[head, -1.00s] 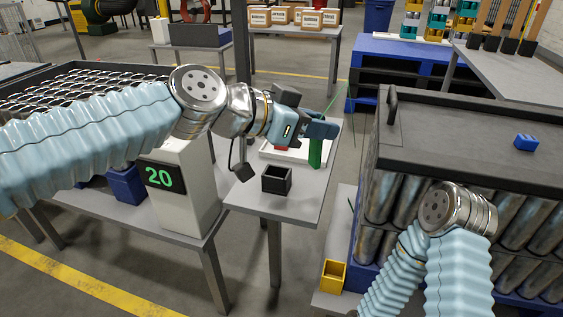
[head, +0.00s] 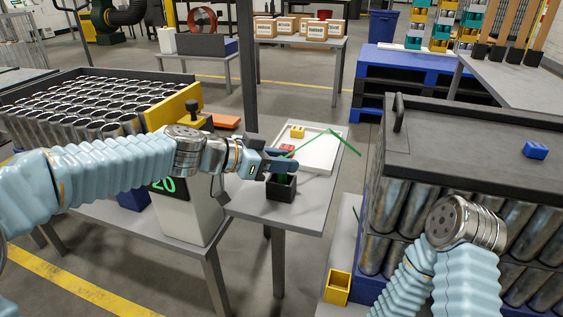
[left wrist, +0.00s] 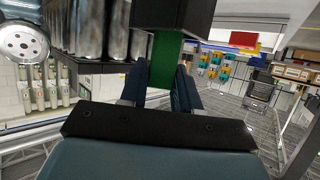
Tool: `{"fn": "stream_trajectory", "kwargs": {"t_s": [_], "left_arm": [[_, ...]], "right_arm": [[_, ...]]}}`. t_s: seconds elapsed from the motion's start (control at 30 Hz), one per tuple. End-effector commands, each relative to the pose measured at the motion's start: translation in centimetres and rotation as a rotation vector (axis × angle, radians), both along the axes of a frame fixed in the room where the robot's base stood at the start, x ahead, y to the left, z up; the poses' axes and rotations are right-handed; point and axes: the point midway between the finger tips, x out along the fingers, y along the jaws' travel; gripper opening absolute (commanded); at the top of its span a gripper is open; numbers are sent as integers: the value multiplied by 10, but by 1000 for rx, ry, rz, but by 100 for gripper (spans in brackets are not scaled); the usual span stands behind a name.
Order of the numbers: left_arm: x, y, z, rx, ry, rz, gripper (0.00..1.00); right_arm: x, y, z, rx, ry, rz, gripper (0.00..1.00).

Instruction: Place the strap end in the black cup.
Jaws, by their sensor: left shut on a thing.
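The green strap (head: 309,143) runs from my left gripper up to a bend above the white tray, then down to the right. My left gripper (head: 290,166) is shut on its end, just above the black cup (head: 283,191). In the left wrist view the green strap end (left wrist: 165,62) sits between the fingers (left wrist: 163,85) and meets the rim of the black cup (left wrist: 172,14). The end appears at the cup's mouth; how deep it reaches is hidden. The cup stands upright on the grey table. My right arm shows at lower right, its gripper out of view.
A white tray (head: 318,162) with a yellow block (head: 297,131) and a red block (head: 287,149) lies behind the cup. A scale with a green display (head: 164,185) stands to the left. A crate of cans (head: 75,108) is farther left; a dark case (head: 470,140) is at right.

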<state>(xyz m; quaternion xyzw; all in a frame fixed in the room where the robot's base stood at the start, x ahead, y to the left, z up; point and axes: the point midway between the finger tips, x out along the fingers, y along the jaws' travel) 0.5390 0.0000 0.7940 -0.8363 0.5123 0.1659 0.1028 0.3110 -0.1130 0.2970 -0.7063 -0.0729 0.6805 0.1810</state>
Motion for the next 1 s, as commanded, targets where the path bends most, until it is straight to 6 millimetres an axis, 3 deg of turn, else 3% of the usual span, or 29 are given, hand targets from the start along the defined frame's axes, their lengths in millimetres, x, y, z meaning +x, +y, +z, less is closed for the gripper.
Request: {"fn": "stream_trajectory", "kwargs": {"t_s": [0.37,0.4,0.53,0.9,1.0], "left_arm": [[0,0,-3,-1,0,0,1],[0,0,-1,-1,0,0,37],[0,0,-1,0,0,0,57],[0,0,4,0,0,0,57],[-7,15,7,0,-4,3,57]], "right_arm": [[1,-1,-5,-2,-1,-2,0],[1,-1,-3,-2,-1,-2,0],[1,-1,-3,-2,-1,-2,0],[0,0,4,1,-1,1,0],[1,-1,-4,-1,-1,-2,0]]}}
